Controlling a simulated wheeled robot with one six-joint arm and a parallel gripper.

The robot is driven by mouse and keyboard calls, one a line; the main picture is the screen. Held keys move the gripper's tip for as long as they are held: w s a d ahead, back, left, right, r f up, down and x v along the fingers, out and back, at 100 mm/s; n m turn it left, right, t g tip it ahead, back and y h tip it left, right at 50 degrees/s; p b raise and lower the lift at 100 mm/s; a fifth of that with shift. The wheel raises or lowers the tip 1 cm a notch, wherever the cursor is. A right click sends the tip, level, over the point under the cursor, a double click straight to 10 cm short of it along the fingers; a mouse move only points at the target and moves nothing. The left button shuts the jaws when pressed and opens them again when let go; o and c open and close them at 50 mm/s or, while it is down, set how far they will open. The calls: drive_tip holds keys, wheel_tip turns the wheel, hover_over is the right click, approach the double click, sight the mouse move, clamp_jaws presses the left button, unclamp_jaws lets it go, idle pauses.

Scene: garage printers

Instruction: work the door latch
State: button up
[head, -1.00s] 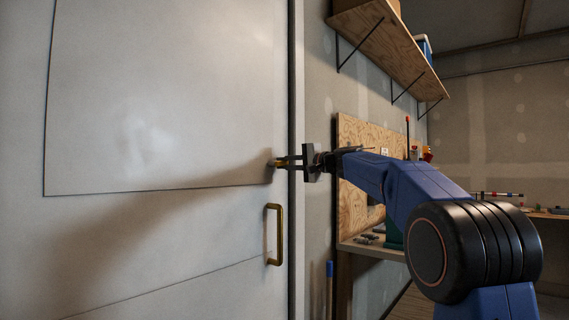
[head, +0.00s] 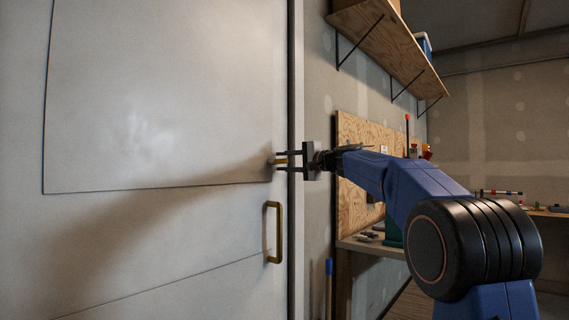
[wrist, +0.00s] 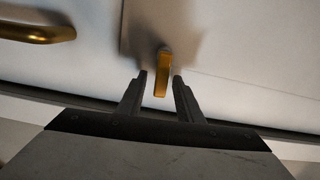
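A pale door fills the left of the head view (head: 150,240). The brass latch lever (head: 281,161) sits near its right edge, and it also shows in the wrist view (wrist: 162,75) as a short bar. My gripper (head: 280,161) is at the latch. In the wrist view my gripper (wrist: 159,77) has its two dark fingers apart, one on each side of the lever. Gaps show between lever and fingers, so I see no grip on it. A fixed brass pull handle (head: 267,233) is below the latch, and shows at upper left in the wrist view (wrist: 38,33).
The door frame (head: 297,230) stands just right of the latch. A wooden shelf (head: 385,45) is on the wall above my arm. A workbench (head: 370,248) with a plywood backboard (head: 352,135) stands behind my arm.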

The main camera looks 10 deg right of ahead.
drive_tip(key=v, duration=1.7)
drive_tip(key=shift+s, duration=0.15)
drive_tip(key=s+a+f+n+g+h, duration=0.25)
drive_tip(key=s+a+f, duration=0.35)
drive_tip(key=s+f, duration=0.5)
drive_tip(key=s+a+f+n+g+h, duration=0.2)
drive_tip(key=s+a+f+g, duration=0.25)
drive_tip(key=s+f, duration=0.6)
drive_tip(key=s+d+f+n+g+h, duration=0.1)
drive_tip(key=s+d+f+n+h, duration=0.1)
drive_tip(key=s+f, duration=0.9)
drive_tip(key=s+d+f+n+g+h, duration=0.1)
drive_tip(key=s+d+f+n+h, duration=0.1)
drive_tip(key=s+f, duration=1)
wheel_tip(320, 180, down, 6)
drive_tip(key=shift+s+d+f+n+g+h, duration=0.2)
drive_tip(key=shift+s+n+g+h, duration=0.15)
drive_tip(key=shift+n+h, duration=0.55)
